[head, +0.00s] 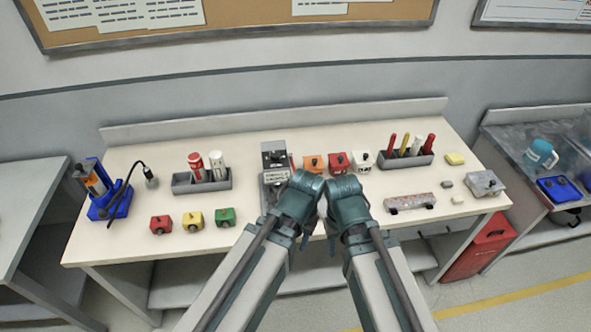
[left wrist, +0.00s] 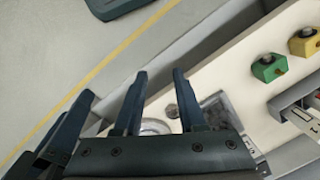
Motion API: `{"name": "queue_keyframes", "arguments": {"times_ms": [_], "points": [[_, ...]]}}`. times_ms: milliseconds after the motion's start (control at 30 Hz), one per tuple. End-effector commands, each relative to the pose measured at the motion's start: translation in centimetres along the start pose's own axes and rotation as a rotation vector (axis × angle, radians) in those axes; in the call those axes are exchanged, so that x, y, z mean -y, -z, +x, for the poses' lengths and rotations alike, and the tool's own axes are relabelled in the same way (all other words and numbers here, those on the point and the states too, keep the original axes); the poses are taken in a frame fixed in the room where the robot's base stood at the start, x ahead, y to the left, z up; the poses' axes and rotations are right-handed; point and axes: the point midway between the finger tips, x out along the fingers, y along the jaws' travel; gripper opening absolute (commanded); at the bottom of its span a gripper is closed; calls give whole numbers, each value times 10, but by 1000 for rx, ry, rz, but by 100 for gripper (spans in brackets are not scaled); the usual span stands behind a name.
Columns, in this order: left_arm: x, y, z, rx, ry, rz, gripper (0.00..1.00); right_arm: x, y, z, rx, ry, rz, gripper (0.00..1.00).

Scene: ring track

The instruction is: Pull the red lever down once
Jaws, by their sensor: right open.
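A grey device (head: 274,155) with a labelled lower part (head: 275,178) stands at the middle of the white workbench. A thin red piece (head: 291,162), possibly the red lever, shows at its right side; its lower part is hidden behind my left arm. My left gripper (head: 305,240) and right gripper (head: 332,243) hang side by side at the bench's front edge, largely hidden by my wrists. In the left wrist view, the left gripper's fingers (left wrist: 160,105) are apart with nothing between them. The right gripper is open and empty, away from the device.
Red, yellow and green blocks (head: 192,221) sit front left. Orange, red and white blocks (head: 338,161) stand right of the device. Holders with cylinders (head: 203,187) and tools (head: 406,160) stand behind. A grey bar (head: 410,202) lies front right.

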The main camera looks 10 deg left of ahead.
Motion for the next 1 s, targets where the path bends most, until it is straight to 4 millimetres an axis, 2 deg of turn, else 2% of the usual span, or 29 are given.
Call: {"name": "queue_keyframes", "arguments": {"times_ms": [33, 200, 700, 900, 1000], "points": [[3, 5, -12, -5, -6, -49, 29, -1, -1, -12, 0, 0, 1, 50], [15, 26, -49, -26, -44, -366, 0, -5, -3, -50, 1, 1, 5, 50], [67, 97, -160, -21, -231, -1518, 0, -15, -10, -160, 3, 4, 18, 50], [86, 117, -191, 13, -300, -1872, 0, -17, -12, -189, 4, 4, 22, 50], [92, 123, -200, 29, -323, -1988, 0, -18, -12, -198, 4, 5, 24, 50]]}}
